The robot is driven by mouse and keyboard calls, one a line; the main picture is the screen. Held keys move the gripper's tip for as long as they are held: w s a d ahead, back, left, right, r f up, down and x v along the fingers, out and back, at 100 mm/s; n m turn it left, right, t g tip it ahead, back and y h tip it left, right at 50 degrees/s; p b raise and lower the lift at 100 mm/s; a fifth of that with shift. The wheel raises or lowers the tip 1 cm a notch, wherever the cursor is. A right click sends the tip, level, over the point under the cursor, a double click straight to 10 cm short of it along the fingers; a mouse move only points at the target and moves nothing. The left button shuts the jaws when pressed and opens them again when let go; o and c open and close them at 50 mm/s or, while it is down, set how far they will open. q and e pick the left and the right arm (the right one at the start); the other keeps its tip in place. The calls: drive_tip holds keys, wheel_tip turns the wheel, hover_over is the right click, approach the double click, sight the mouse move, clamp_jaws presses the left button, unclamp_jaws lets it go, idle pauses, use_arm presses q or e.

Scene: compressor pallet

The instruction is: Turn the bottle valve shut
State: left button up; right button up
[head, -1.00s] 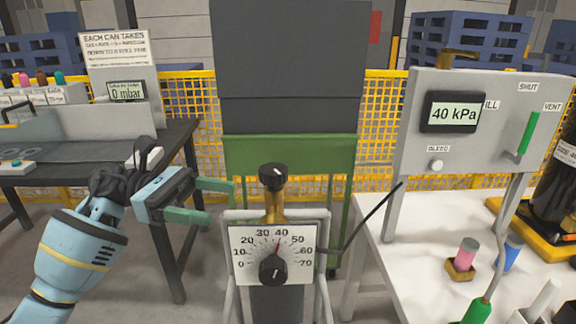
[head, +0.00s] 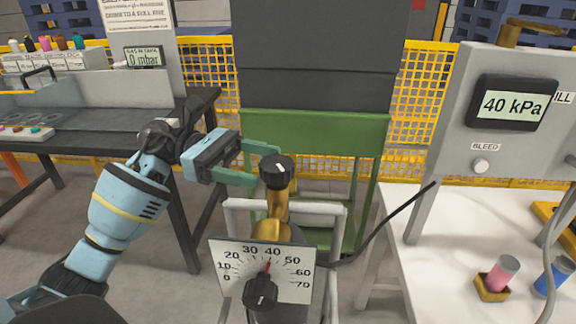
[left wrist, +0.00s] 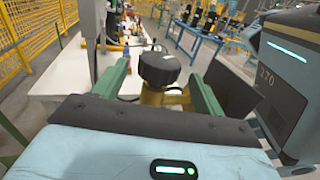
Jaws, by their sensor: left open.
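The bottle valve is a black round knob (head: 276,171) with a white mark on top, on a brass stem (head: 276,210) above the bottle. My left gripper (head: 260,167) is open, its green fingers on either side of the knob's near left edge. In the left wrist view the knob (left wrist: 159,66) sits between the two fingers (left wrist: 160,85), toward their tips; I cannot tell whether either touches it. Below the valve, a dial (head: 262,268) marked 0 to 70 has a red needle near 40 and a black knob (head: 261,292). My right gripper is not in view.
A grey panel (head: 450,130) at the right reads 40 kPa, above a white table (head: 400,235). A black hose (head: 385,225) runs from the bottle toward it. A pale frame (head: 330,212) surrounds the bottle. A dark bench (head: 110,130) stands at the left.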

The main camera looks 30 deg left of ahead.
sight(293, 171)
use_arm(q)
drive_tip(key=d, duration=0.3)
drive_tip(key=w+d+p, duration=0.1)
drive_tip(key=d, duration=0.2)
